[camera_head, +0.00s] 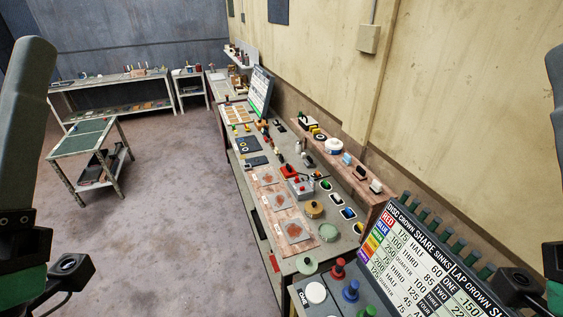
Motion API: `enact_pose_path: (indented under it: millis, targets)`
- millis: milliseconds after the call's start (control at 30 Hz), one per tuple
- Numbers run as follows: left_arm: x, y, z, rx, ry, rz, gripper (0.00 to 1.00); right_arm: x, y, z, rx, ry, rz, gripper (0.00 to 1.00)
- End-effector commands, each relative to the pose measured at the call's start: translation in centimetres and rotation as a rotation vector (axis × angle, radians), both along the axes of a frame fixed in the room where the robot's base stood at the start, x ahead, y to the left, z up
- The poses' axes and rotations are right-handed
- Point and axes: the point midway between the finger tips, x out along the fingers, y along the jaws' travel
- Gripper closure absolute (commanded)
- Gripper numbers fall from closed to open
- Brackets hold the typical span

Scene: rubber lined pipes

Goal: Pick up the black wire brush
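I cannot pick out the black wire brush with certainty. Several small dark items lie on the long workbench (279,259) and on the raised ledge (334,168) behind it, too small to tell apart. One dark, brush-like item (361,172) sits on the ledge, between a light blue piece and a pale block. My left arm shows at the left edge and my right arm at the right edge, each with a wrist camera. The fingers of both grippers are outside the picture. Both arms are apart from the bench items.
A price sign (430,260) and coloured knobs (350,290) stand at the near bench end. A second screen (260,92) stands farther along. A green-topped cart (84,138) and a back bench (110,82) stand left. The floor (165,220) between is clear.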

Motion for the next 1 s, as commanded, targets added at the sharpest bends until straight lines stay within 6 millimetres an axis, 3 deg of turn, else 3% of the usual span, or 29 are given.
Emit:
enact_pose_path:
  millis: [233,500,800,1000]
  targets:
    - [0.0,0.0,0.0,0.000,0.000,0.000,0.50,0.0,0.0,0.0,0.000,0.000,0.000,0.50]
    - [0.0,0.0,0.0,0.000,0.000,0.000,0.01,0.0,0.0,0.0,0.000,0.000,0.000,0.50]
    - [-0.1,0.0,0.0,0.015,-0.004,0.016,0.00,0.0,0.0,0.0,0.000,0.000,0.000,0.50]
    - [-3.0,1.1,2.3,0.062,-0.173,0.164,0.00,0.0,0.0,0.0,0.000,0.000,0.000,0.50]
